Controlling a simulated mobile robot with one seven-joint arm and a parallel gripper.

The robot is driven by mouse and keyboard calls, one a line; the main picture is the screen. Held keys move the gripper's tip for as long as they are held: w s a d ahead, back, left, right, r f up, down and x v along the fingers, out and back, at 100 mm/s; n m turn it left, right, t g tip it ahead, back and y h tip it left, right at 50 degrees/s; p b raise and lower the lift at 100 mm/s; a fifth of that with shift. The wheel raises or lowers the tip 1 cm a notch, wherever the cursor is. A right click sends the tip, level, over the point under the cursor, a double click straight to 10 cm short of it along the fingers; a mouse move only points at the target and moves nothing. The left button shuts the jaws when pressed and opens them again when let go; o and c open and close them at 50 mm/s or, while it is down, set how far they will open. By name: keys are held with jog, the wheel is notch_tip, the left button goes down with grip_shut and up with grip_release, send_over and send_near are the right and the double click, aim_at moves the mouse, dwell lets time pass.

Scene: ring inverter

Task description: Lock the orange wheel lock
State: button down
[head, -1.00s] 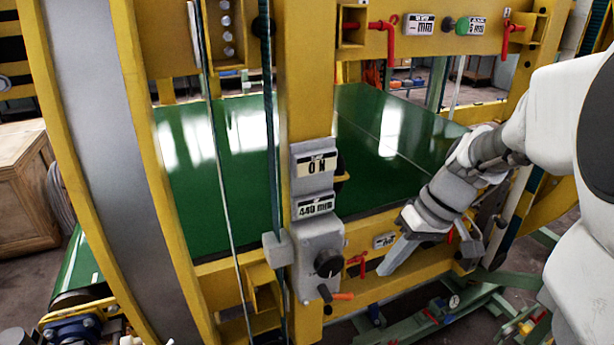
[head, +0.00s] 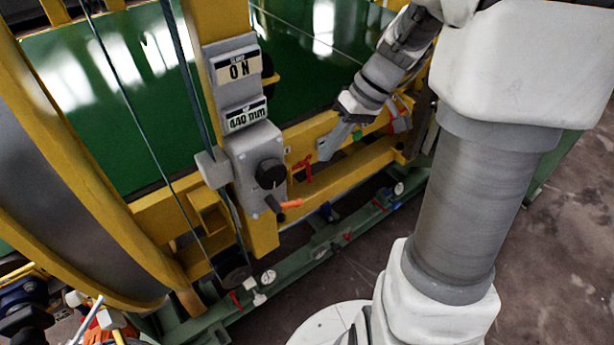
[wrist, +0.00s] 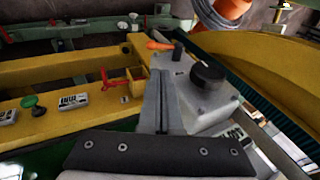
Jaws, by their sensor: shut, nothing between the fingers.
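The orange wheel lock (head: 291,203) is a small orange-tipped lever low on the grey control box (head: 245,160), below a round black knob (head: 270,173). In the wrist view the orange lever (wrist: 160,46) is at top centre, beyond the fingertips. The black knob (wrist: 208,75) is to the right there. My gripper (head: 324,156) is to the right of the box and above the orange lever in the head view, apart from the lever. Its fingers (wrist: 162,76) are together and empty in the wrist view, pointing toward the box side.
A red handle (head: 303,167) lies between my gripper and the box, and also shows in the wrist view (wrist: 113,82). A green button (wrist: 33,104) sits on the yellow beam (head: 335,190). Labels on the box read "ON" and "440 mm". Dark floor (head: 350,255) is open below.

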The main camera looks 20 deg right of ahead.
aim_at(298, 203)
jog(key=b+x, duration=0.2)
jog(key=x, duration=1.1)
jog(key=shift+a+f, duration=0.1)
jog(key=shift+f, duration=0.2)
jog(key=shift+f+y+b, duration=0.3)
jog(key=shift+y+b, duration=0.1)
jog(key=shift+b, duration=0.3)
jog(key=y+b, duration=0.1)
jog(key=f+y+b, duration=0.1)
jog(key=shift+w+d+f+g+b, duration=0.1)
jog(key=shift+d+f+g+b, duration=0.15)
jog(key=shift+g+b, duration=0.15)
jog(key=y+b, duration=0.1)
jog(key=f+y+b, duration=0.1)
jog(key=shift+a+f+m+g+y, duration=0.1)
jog(key=shift+m+g+y, duration=0.2)
jog(key=y+b, duration=0.1)
jog(key=f+y+b, duration=0.1)
jog(key=y, duration=0.1)
jog(key=shift+a+f+g, duration=0.25)
jog(key=shift+a+g, duration=0.05)
jog(key=shift+g, duration=0.1)
jog(key=y, duration=0.1)
jog(key=a+f+y+b, duration=0.1)
jog(key=y, duration=0.1)
jog(key=shift+s+m, duration=0.3)
jog(key=shift+m, duration=0.1)
jog(key=shift+a+f, duration=0.1)
jog(key=shift+a, duration=0.1)
